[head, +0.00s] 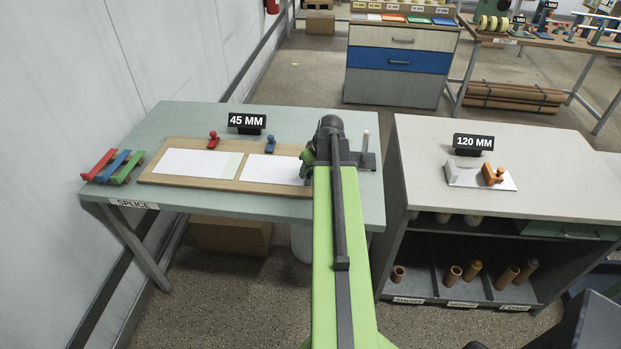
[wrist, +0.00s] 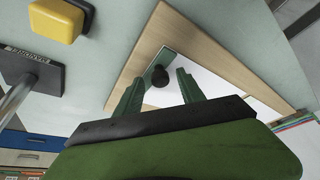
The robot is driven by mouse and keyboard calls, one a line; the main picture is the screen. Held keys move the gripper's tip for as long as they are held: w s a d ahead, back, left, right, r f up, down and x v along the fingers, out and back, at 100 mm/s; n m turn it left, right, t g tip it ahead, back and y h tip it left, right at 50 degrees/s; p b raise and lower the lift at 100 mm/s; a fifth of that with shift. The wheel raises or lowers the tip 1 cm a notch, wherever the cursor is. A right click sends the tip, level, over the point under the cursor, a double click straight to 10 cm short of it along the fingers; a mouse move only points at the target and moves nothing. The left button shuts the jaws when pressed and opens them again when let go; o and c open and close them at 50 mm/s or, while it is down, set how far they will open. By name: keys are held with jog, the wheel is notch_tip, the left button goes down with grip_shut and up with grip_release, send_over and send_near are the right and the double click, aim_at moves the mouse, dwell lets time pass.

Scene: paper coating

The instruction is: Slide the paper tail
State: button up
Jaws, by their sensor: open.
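My gripper (head: 306,166) is over the right end of the board (head: 165,150). In the wrist view my open gripper (wrist: 158,80) has its fingers on either side of a dark round knob (wrist: 160,76), near a corner of the board. White paper (wrist: 215,75) shows beside it. Whether the fingers touch the knob I cannot tell.
A red clamp (head: 213,140) and a blue clamp (head: 270,145) stand at the board's back edge. A rack of coloured bars (head: 113,166) is at left. A dark stand with a post (head: 367,156) is right of my arm. A yellow block (wrist: 55,20) shows in the wrist view.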

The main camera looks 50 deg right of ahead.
grip_shut()
dwell(0.3)
dwell(1.1)
